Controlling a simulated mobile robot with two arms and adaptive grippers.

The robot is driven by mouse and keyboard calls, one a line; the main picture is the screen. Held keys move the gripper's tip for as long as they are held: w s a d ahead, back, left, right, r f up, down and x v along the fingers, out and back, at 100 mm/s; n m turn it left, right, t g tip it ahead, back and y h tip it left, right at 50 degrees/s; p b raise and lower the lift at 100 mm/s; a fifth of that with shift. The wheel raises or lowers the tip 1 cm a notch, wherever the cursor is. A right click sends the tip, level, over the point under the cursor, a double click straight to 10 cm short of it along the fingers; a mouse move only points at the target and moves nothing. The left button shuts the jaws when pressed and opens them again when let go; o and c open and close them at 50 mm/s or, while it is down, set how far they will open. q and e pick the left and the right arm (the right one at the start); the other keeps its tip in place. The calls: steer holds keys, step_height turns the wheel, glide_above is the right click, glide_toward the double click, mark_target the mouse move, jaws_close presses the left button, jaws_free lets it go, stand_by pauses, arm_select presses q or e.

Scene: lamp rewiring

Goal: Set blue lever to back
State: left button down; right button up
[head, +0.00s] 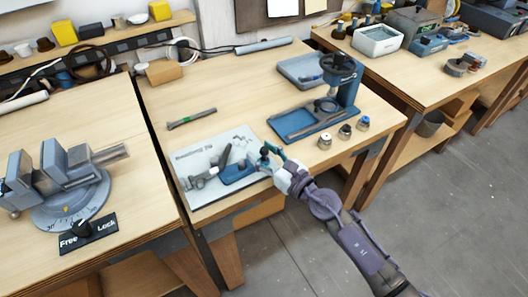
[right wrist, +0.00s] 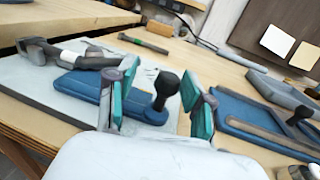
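The blue lever unit (head: 236,174) sits on a pale lettered board (head: 196,158) on the middle bench. In the right wrist view its blue base (right wrist: 84,86) lies flat and a black-knobbed handle (right wrist: 165,88) stands up from its right end. My right gripper (right wrist: 158,108) is open, its two teal-padded fingers apart. The black knob shows between and beyond the fingers; I cannot tell whether either finger touches it. In the head view my right gripper (head: 270,157) reaches in from the lower right over the board's edge and partly hides the handle. My left gripper is not in view.
A blue-based press (head: 318,118) and several small knobs (head: 345,131) stand to the right. A grey-handled tool (head: 191,119) lies behind. A vise (head: 62,175) with a Free/Lock dial stands on the left bench.

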steer(key=shift+d, duration=0.2)
steer(key=shift+s+d, duration=0.2)
steer(key=shift+d, duration=0.05)
steer(key=v, duration=1.1)
steer(key=shift+s, duration=0.15)
